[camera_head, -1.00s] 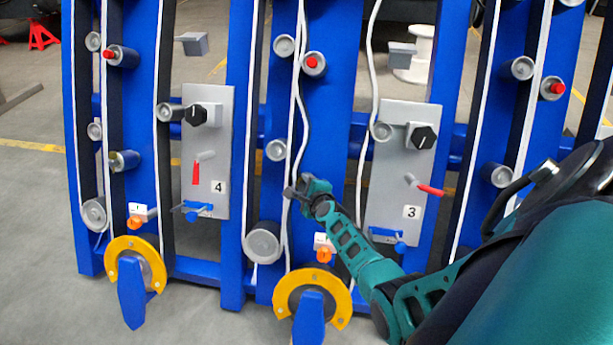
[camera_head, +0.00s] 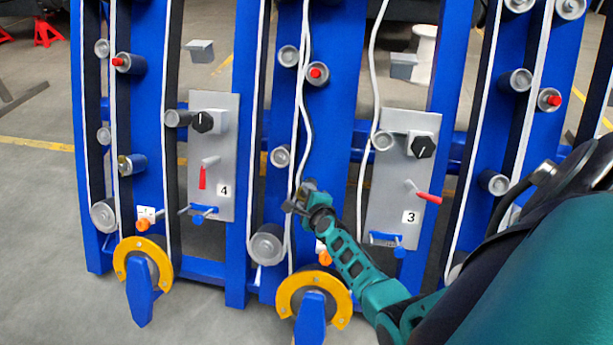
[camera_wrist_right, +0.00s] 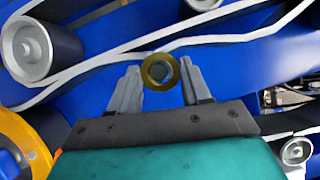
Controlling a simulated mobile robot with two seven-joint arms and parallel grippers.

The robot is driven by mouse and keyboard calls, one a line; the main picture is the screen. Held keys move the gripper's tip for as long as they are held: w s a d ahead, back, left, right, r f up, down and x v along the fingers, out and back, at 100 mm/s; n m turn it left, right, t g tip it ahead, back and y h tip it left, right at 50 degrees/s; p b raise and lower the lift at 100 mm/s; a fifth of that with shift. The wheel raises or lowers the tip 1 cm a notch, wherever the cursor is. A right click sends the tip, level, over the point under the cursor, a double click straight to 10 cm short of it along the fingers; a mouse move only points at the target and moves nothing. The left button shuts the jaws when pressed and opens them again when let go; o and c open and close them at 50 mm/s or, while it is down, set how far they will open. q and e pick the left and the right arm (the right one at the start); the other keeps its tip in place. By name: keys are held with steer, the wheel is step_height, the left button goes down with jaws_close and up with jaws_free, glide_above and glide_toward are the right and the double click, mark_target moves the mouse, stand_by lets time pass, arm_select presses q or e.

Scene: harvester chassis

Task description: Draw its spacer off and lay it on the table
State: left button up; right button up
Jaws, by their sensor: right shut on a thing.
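A small brass-coloured ring (camera_wrist_right: 149,73), which looks like the spacer, shows end-on in the right wrist view around a grey hexagonal centre. My right gripper (camera_wrist_right: 161,72) is shut on it, one finger on each side. In the head view my right gripper (camera_head: 297,199) is in front of the middle blue column, above a yellow-rimmed wheel (camera_head: 331,287); the ring is hidden there. I cannot tell whether the ring is still seated on its pin. My left gripper is not in view. No table shows.
Grey rollers (camera_head: 267,245) and white belts (camera_head: 302,110) lie close around the gripper. Grey panels marked 4 (camera_head: 212,150) and 3 (camera_head: 385,190), with knobs and red levers, stand either side. Open floor (camera_head: 40,200) is at the left.

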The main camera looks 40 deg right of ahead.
steer(key=shift+s+a+r+p, duration=0.7)
steer(key=shift+a+r+p, duration=0.1)
steer(key=shift+p, duration=0.1)
steer(key=shift+a, duration=0.1)
steer(key=shift+s+f, duration=0.1)
steer(key=shift+f, duration=0.05)
